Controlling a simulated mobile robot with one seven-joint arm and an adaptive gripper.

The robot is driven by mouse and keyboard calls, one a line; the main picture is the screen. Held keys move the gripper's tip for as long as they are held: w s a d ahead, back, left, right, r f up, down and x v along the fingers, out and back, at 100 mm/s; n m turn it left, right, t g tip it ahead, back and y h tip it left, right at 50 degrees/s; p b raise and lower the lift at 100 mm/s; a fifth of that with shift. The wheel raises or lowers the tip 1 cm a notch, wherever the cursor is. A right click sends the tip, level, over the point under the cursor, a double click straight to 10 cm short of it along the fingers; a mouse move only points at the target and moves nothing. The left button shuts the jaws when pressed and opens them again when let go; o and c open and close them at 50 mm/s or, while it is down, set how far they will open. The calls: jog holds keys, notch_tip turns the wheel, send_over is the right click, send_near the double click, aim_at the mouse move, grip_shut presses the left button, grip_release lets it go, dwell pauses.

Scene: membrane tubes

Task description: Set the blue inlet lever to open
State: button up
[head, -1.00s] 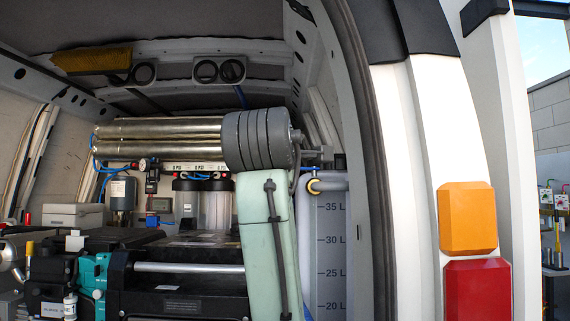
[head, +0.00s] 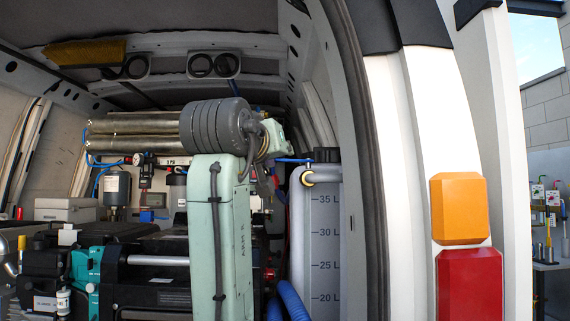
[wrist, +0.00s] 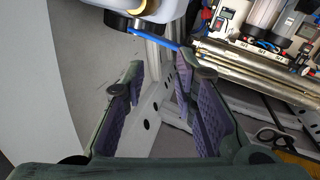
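A thin blue bar (wrist: 152,42) runs from beside the black cap of the white tank (wrist: 170,8) toward the membrane tubes in the wrist view. It also shows in the head view (head: 293,160), left of the cap. I cannot tell if it is the inlet lever or a hose. A small blue part (head: 150,216) sits low at the back of the van in the head view. My gripper (wrist: 160,62) is open and empty, fingers apart, with the blue bar beyond its tips.
The silver membrane tubes (head: 135,134) lie across the back, partly behind my arm. The litre-marked tank (head: 327,230) stands on the right, by the van's door frame (head: 367,150). A thick blue hose (head: 293,300) curves beside the tank's base. Pumps and a black housing crowd the lower left.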

aim_at(282, 160)
jog(key=w+m+h, duration=0.1)
jog(key=w+m, duration=0.2)
jog(key=m, duration=0.4)
jog(key=w+d+m+g+h+p, duration=0.1)
jog(key=w+m, duration=0.2)
jog(key=m, duration=0.5)
jog(key=w+m+h+p, duration=0.1)
jog(key=w+m, duration=0.2)
jog(key=m, duration=0.5)
jog(key=shift+d+f+g+h, duration=0.2)
jog(key=shift+g+h, duration=0.1)
jog(key=shift+h, duration=0.1)
jog(key=shift+w+d+f+p, duration=0.1)
jog(key=shift+w+d+p, duration=0.2)
jog(key=shift+w, duration=0.25)
jog(key=shift+c, duration=0.5)
grip_shut()
